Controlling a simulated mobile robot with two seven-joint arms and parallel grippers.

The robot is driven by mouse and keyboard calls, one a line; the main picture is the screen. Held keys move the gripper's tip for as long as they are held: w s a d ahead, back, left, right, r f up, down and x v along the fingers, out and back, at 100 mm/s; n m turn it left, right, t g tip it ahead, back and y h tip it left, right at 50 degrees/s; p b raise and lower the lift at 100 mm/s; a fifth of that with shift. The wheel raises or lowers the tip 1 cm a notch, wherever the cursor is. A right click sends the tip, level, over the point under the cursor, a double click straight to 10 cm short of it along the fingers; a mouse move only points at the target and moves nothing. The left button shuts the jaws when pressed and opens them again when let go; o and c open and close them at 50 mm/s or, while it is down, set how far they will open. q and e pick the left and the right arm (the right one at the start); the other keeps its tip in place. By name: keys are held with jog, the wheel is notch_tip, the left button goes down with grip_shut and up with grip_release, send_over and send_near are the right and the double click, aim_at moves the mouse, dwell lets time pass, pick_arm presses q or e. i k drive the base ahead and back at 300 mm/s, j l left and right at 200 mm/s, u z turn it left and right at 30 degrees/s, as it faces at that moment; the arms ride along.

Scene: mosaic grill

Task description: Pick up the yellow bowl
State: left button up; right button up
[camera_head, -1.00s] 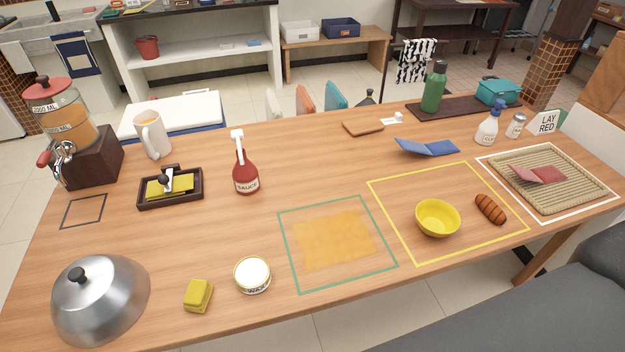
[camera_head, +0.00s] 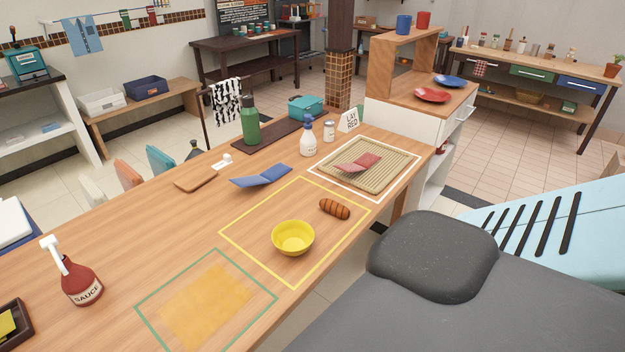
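The yellow bowl (camera_head: 293,238) stands upright on the wooden table, inside the yellow outlined square (camera_head: 232,242) and near the table's front edge. It looks empty. A brown grilled sausage or bread roll (camera_head: 334,209) lies in the same square, behind and to the right of the bowl. Neither of my grippers shows in the head view.
A green outlined area (camera_head: 150,309) with an orange stain lies left of the bowl. A blue folded cloth (camera_head: 261,177), a green bottle (camera_head: 250,126), a white spray bottle (camera_head: 308,139) and a woven mat (camera_head: 397,157) stand or lie behind. A red sauce bottle (camera_head: 82,283) is at left.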

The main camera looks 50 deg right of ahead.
aim_at(293, 237)
jog(key=z, duration=1.25)
